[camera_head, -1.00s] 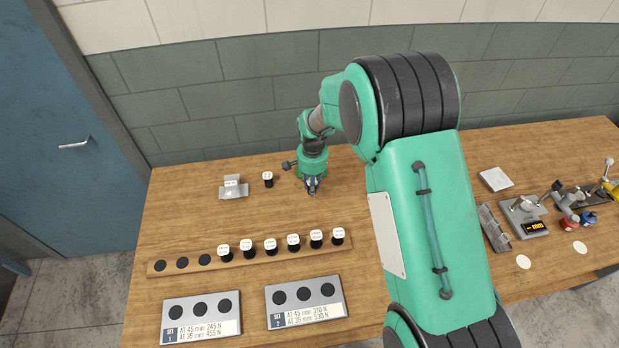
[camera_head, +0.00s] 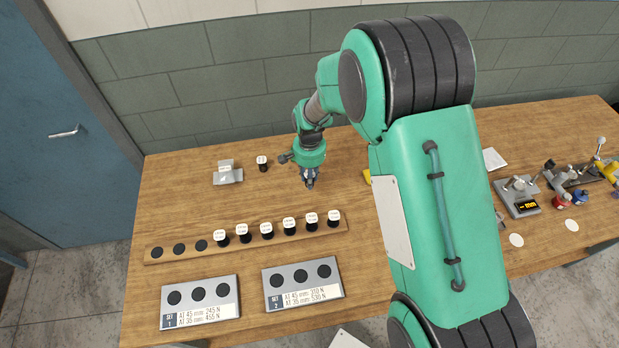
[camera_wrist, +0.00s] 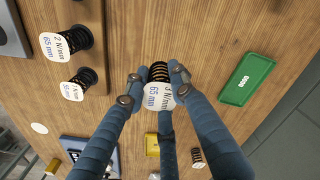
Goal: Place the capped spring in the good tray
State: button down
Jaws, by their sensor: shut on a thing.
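The capped spring (camera_wrist: 159,85) is a dark coil with a white cap reading "3 N/mm 65 mm". My gripper (camera_wrist: 159,75) is shut on it in the wrist view, with blue-grey fingers on both sides. In the head view my gripper (camera_head: 310,184) points down over the middle of the table, behind the spring rack; the spring in it is too small to make out there. The green tray (camera_wrist: 246,79), with small white lettering, lies apart to the right of my gripper in the wrist view. My arm probably hides it in the head view.
A wooden rack (camera_head: 161,252) holds several capped springs in front of my gripper. Two grey set plates (camera_head: 235,303) (camera_head: 340,291) lie nearer. A grey block (camera_head: 227,175) and a dark capped piece (camera_head: 262,164) stand behind left.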

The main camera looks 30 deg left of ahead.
jog(key=shift+w+a+f+b, duration=0.1)
jog(key=shift+w+f+b, duration=0.1)
jog(key=shift+w, duration=0.8)
jog(key=shift+w+a+f+b, duration=0.1)
jog(key=shift+w+f, duration=0.1)
jog(key=shift+w, duration=0.75)
jog(key=shift+w+a+f, duration=0.25)
jog(key=shift+w+a, duration=1.6)
jog(key=shift+a, duration=0.05)
jog(key=shift+w+a+f, duration=0.25)
jog(key=shift+w+a, duration=1.55)
jog(key=shift+a, duration=0.15)
jog(key=shift+w+a+f, duration=0.25)
jog(key=shift+w+a, duration=1.6)
jog(key=shift+a, duration=0.05)
jog(key=shift+f, duration=1.75)
jog(key=shift+f, duration=0.1)
